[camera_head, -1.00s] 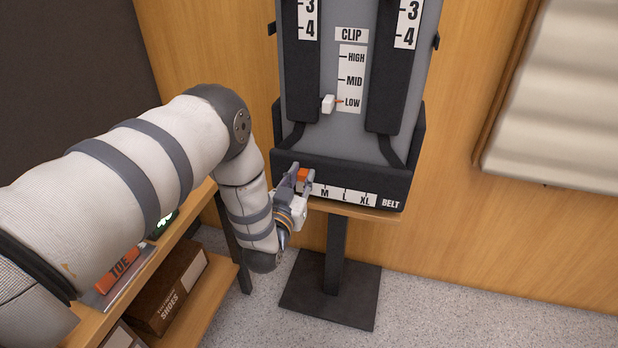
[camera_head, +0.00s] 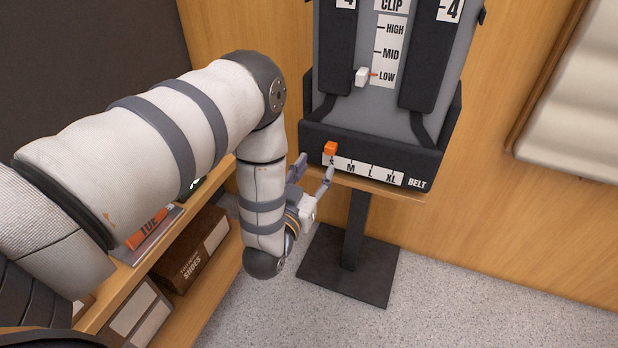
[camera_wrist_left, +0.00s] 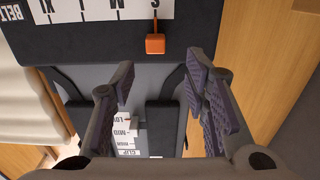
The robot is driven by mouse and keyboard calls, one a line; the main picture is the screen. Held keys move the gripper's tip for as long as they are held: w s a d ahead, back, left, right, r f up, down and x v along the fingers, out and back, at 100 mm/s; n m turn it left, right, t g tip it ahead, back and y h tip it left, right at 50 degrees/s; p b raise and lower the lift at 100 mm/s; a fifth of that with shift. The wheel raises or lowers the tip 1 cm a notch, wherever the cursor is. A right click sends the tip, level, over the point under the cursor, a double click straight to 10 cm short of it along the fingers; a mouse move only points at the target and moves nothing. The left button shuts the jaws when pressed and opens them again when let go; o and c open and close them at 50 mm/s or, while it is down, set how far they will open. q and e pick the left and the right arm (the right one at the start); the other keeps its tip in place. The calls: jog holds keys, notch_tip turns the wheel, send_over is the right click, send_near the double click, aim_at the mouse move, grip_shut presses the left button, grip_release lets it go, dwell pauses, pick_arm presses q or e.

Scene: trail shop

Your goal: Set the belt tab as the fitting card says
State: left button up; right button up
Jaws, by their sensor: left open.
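The orange belt tab (camera_head: 330,148) sits at the S end of the white belt scale (camera_head: 369,172), which reads S, M, L, XL on the dark hip belt (camera_head: 312,135). In the left wrist view the orange tab (camera_wrist_left: 155,43) hangs at the S mark, with the scale upside down. My left gripper (camera_head: 314,167) is open and empty, just below and in front of the tab, apart from it. In the left wrist view its two fingers (camera_wrist_left: 160,85) are spread with the tab beyond them. No fitting card is seen. My right gripper is not in view.
The white clip slider (camera_head: 361,76) stands at LOW on the pack's clip scale (camera_head: 389,53). The pack rests on a wooden ledge on a dark post (camera_head: 354,230). A shelf with shoe boxes (camera_head: 190,252) lies at left. Floor at right is clear.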

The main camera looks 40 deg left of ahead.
pick_arm(q)
jog(key=v, duration=0.4)
jog(key=shift+s, duration=0.15)
jog(key=s+d+f+m+g+h+p, duration=0.1)
jog(key=s+d+f+g+h+p, duration=0.3)
jog(key=s+f+g, duration=0.85)
jog(key=s+d+r+m+g, duration=0.1)
jog(key=s+d+g, duration=0.1)
jog(key=s, duration=1.1)
jog(key=s+d+r+g+h+p, duration=0.1)
jog(key=s+g, duration=0.4)
jog(key=s, duration=0.8)
jog(key=shift+s+d+r+m, duration=0.4)
jog(key=shift+d+r, duration=0.3)
jog(key=shift+d, duration=0.3)
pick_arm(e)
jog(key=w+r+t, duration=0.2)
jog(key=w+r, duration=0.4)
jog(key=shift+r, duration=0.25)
